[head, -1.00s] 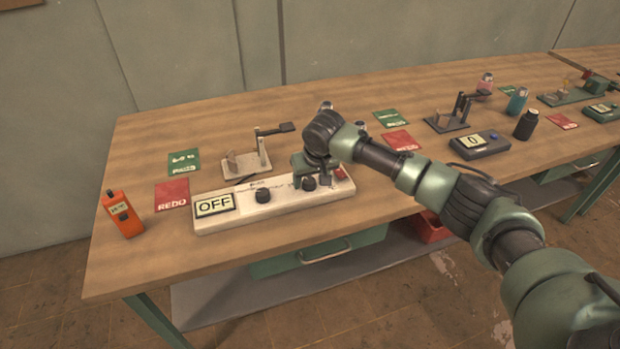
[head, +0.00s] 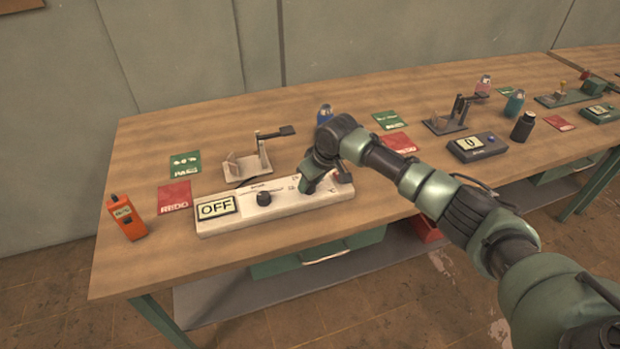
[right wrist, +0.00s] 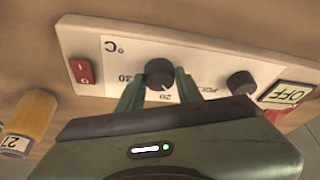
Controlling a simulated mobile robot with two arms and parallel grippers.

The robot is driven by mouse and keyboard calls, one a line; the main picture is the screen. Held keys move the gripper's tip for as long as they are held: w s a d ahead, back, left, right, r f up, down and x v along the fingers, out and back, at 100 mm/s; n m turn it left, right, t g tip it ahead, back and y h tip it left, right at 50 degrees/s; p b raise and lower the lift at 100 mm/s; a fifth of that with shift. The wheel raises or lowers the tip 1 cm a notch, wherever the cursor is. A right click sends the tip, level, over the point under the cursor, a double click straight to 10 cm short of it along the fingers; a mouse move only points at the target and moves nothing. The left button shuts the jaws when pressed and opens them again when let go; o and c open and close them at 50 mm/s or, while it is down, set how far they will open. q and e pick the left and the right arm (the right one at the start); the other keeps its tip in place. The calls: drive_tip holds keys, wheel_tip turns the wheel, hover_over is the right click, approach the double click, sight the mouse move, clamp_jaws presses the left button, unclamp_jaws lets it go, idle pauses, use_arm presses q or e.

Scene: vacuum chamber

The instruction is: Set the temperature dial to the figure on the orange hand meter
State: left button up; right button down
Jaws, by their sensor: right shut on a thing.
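The white control box (head: 285,206) lies near the bench's front edge, its display (head: 216,208) reading OFF. In the right wrist view, my right gripper (right wrist: 158,88) is shut on this black dial (right wrist: 160,72), one finger on each side. The scale beside it shows 20, 30 and °C; the white pointer mark seems near 20. My left gripper is out of view.
A second black dial (head: 263,198) sits between the held dial and the display. A red switch (right wrist: 83,71) is at the box's other end. Red and green cards (head: 174,196) lie left.

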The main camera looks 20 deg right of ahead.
sight(321, 194)
drive_tip(key=shift+n+y, duration=0.4)
drive_tip(key=shift+n, duration=0.8)
drive_tip(key=shift+d+n+g+y+b, duration=0.1)
drive_tip(key=shift+n+g+y+b, duration=0.4)
drive_tip(key=shift+n, duration=0.6)
drive_tip(key=c, duration=1)
unclamp_jaws()
drive_tip(key=shift+o, duration=0.2)
drive_tip(key=b+v, duration=0.1)
drive_tip(key=v, duration=0.7)
